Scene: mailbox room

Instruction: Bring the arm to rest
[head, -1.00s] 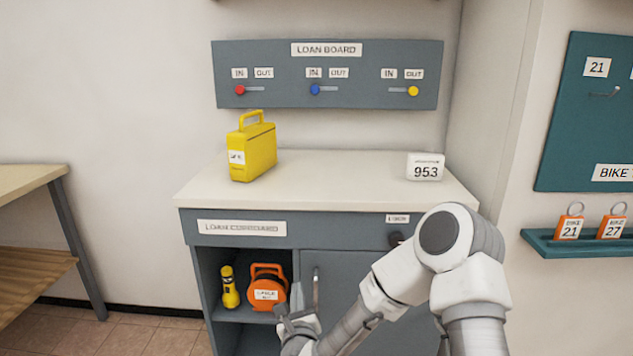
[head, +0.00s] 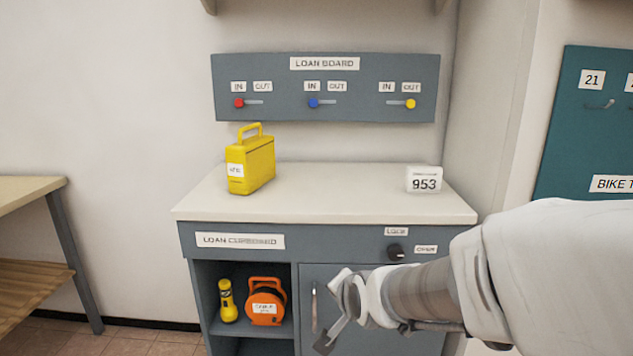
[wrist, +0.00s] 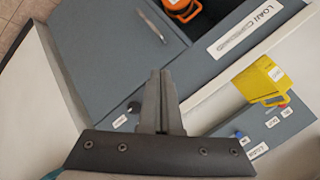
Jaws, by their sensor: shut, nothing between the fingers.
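My gripper (head: 333,312) is in front of the loan cupboard's closed right door (head: 365,335), near the door's upright handle (head: 314,308). In the wrist view its two fingers (wrist: 158,98) are together with nothing between them. From these views I cannot tell how far the fingertips are from the door. My arm comes in from the right edge of the head view and covers the lower right of the cupboard.
The cupboard top (head: 330,195) bears a yellow case (head: 250,165) and a white 953 block (head: 424,180). A yellow torch (head: 228,300) and orange reel (head: 265,302) fill the open left bay. A wooden bench (head: 30,192) stands left. The loan board (head: 325,88) hangs above.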

